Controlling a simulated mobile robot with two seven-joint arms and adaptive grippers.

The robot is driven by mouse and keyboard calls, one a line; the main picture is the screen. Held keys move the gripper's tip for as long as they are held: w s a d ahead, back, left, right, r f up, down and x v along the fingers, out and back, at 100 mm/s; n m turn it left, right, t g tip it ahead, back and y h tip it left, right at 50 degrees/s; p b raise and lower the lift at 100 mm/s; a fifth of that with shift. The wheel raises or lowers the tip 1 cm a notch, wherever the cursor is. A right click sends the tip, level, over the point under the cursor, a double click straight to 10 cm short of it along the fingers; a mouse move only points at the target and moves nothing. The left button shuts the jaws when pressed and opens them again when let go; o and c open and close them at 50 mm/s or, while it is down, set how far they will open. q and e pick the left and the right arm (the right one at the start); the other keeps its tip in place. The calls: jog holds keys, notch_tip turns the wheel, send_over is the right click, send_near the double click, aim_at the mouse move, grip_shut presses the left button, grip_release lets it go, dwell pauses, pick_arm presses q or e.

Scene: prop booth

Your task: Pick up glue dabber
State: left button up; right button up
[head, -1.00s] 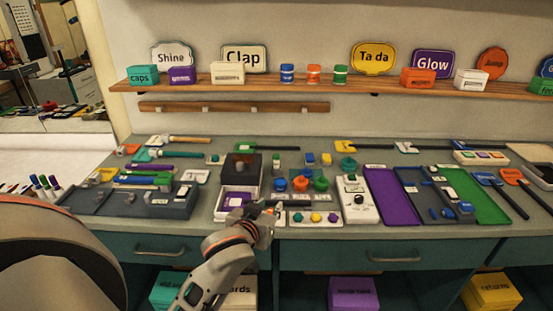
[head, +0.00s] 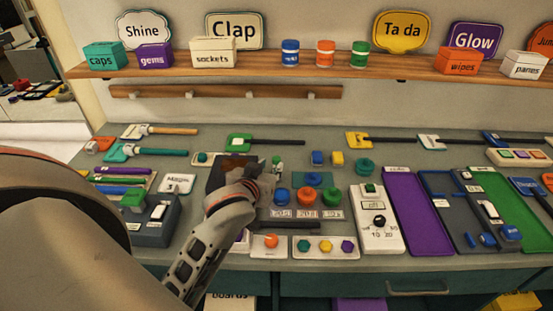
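A small upright bottle-like piece with a green top and pale body (head: 277,166) stands on the grey bench. It may be the glue dabber, but it is too small to be sure. My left gripper (head: 267,181) is just in front of this piece, and the two nearly overlap in the head view. I cannot tell whether they touch. The fingers are small and seen from behind, so their opening is unclear. My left forearm and wrist hide part of a dark brown box (head: 222,172) and the bench around it. My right gripper is not in view.
Blue, orange and green round pieces (head: 307,197) stand right of my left gripper. A white plate with an orange knob (head: 270,245) and a white panel with coloured knobs (head: 325,247) lie at the front. A white dial box (head: 377,220) and purple tray (head: 415,210) are further right.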

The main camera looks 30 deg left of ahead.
aim_at(275, 163)
pick_arm(q)
jog(key=shift+x, duration=1.05)
jog(key=x, duration=0.6)
jog(key=shift+s+f, duration=0.1)
jog(key=shift+f, duration=0.15)
grip_shut()
